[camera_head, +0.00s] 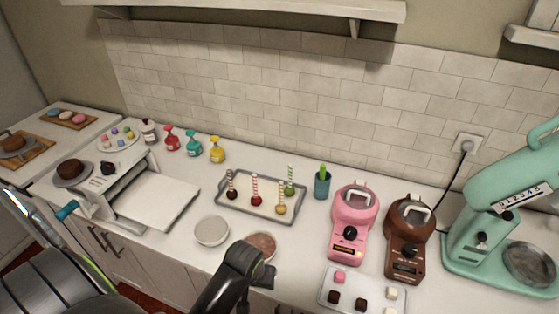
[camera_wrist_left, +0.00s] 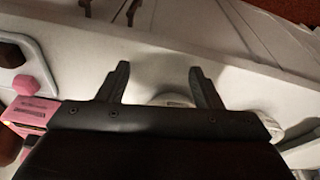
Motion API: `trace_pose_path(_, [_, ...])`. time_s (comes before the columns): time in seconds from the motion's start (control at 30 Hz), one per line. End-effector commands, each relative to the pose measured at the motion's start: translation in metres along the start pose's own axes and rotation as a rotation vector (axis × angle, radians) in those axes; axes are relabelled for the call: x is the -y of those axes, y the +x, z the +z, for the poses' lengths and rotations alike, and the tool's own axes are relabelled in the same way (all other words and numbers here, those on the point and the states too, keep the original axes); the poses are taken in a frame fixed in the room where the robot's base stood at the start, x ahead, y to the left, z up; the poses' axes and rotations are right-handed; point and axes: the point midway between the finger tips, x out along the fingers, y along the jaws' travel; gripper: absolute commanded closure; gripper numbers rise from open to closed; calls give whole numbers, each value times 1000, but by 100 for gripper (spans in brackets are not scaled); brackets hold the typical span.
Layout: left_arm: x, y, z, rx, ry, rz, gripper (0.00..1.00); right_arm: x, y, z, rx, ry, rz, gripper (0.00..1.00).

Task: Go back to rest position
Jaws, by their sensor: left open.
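My left gripper (camera_head: 262,277) is low in the centre of the head view, dark and held over the counter's front part. The left wrist view shows its two black fingers (camera_wrist_left: 160,80) spread apart with nothing between the tips. Pale round shapes show partly behind the gripper body in that view. A white round turntable (camera_head: 212,231) and a brownish-topped round one (camera_head: 261,244) are on the counter just behind my gripper in the head view; my arm partly hides the brownish one. My right gripper is not in view.
A tray (camera_head: 222,208) with several cake pops stands behind the turntables. A pink machine (camera_head: 351,224), also in the left wrist view (camera_wrist_left: 30,110), and a brown machine (camera_head: 408,240) are to the right, with a sweets tray (camera_head: 345,287) in front. A mint mixer (camera_head: 480,240) is far right.

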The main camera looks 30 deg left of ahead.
Motion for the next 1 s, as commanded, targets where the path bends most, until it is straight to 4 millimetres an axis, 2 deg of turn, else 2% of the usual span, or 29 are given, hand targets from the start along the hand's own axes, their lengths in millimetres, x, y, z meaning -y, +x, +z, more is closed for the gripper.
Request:
trace_pose_path(0.27, [5,-4,6,-5,14,-4,41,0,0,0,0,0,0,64])
trace_pose_path(0.37, [18,-15,23,-21,54,-13,41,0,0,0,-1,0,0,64])
trace_pose_path(0.6, [50,-55,65,-71,181,-43,41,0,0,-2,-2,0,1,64])
trace_pose_path(0.97, [76,-106,104,-114,321,-83,41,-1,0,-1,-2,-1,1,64])
trace_pose_path(1.0, [76,-99,105,-112,327,-83,41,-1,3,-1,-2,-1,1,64])
